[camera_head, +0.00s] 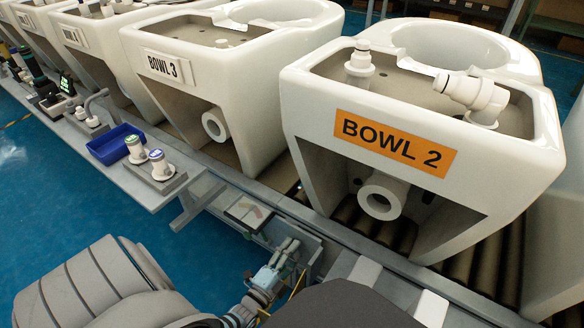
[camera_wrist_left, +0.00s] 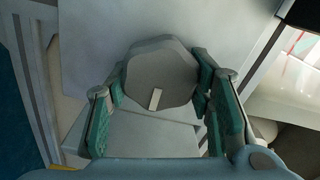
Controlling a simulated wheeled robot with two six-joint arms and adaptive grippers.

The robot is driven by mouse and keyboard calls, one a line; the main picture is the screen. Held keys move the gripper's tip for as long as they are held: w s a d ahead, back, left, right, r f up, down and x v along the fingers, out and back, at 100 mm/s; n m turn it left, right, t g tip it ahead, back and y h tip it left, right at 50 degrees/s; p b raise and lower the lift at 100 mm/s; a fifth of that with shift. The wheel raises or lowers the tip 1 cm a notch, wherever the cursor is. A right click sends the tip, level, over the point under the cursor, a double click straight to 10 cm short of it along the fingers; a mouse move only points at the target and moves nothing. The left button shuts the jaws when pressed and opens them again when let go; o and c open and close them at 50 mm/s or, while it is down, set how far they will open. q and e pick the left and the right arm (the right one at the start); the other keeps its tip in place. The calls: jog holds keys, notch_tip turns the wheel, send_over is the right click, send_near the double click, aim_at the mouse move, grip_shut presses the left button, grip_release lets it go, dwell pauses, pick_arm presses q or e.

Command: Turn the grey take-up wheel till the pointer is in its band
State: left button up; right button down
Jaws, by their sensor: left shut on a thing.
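The grey take-up wheel (camera_wrist_left: 158,78) is a lobed knob with a short white mark near its lower edge, in the left wrist view. My left gripper (camera_wrist_left: 160,84) has its green-padded fingers on both sides of the wheel and is shut on it. In the head view my left gripper (camera_head: 287,248) is at the conveyor's side frame, and the wheel is hidden there. A small dial plate (camera_head: 248,213) with a pale face lies just up and left of the gripper. Its pointer and band are too small to read. My right gripper is not in view.
A white bowl labelled BOWL 2 (camera_head: 395,143) stands on the rollers behind the gripper, and BOWL 3 (camera_head: 167,66) stands to its left. A side shelf (camera_head: 150,198) holds a blue tray (camera_head: 115,144) and several white fittings. Blue floor lies open at the left.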

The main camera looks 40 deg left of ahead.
pick_arm(q)
jog(key=o, duration=1.2)
jog(key=shift+c, duration=0.2)
jog(key=shift+s, duration=0.15)
jog(key=s+d, duration=0.1)
jog(key=s, duration=1)
jog(key=shift+s+d, duration=0.2)
jog(key=shift+s, duration=0.2)
